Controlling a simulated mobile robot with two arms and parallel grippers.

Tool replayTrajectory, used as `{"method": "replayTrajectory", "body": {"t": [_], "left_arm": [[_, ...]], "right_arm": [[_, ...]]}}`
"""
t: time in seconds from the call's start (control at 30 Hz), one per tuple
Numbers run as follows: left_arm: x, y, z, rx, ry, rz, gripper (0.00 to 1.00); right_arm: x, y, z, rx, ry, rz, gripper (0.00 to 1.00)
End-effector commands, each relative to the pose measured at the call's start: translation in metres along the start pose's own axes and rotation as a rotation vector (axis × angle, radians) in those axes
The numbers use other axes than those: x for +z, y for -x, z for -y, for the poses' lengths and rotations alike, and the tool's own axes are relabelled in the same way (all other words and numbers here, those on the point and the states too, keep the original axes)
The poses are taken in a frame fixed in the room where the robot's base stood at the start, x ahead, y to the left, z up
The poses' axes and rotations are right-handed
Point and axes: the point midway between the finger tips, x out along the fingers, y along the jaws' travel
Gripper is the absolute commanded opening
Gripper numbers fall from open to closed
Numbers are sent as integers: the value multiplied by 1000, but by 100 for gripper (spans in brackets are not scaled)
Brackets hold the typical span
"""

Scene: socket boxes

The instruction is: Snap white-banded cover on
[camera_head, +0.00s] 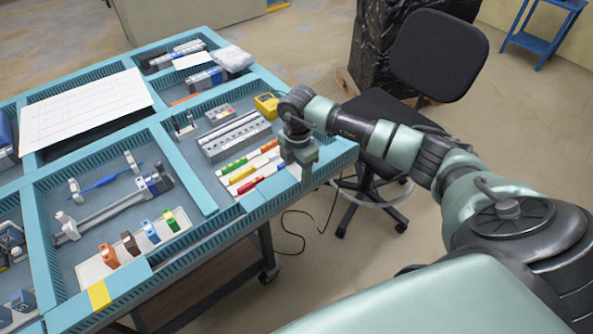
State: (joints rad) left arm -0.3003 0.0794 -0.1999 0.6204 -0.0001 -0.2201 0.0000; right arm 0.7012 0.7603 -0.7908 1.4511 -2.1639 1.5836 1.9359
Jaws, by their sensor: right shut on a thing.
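My right gripper (303,165) is over the right end of the teal-edged table, beside the tray of coloured strips. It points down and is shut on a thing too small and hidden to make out. A small white patch (293,173) shows at the left of its fingers; I cannot tell whether it is held. Several coloured strips (240,174), green, yellow, red and blue with white parts, lie left of the gripper. A long grey slotted block (235,137) lies behind them. I cannot pick out the white-banded cover. My left gripper is not in view.
A pale tray (90,272) holds orange, brown, blue and green pieces. A rail with clamps (110,212) lies behind it. A yellow device (267,105) is near the gripper. Teal dividers (185,175) stand between compartments. A black chair (437,55) is behind my right arm.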

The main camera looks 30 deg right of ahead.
Motion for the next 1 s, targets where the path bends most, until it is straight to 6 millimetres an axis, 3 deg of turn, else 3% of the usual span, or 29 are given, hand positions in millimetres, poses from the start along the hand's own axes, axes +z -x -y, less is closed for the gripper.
{"method": "replayTrajectory", "body": {"t": [0.47, 1.0], "left_arm": [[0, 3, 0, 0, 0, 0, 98], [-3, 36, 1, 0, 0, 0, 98]], "right_arm": [[0, 4, 0, 1, 0, 0, 0], [0, 46, 0, 1, 0, 0, 0]]}}
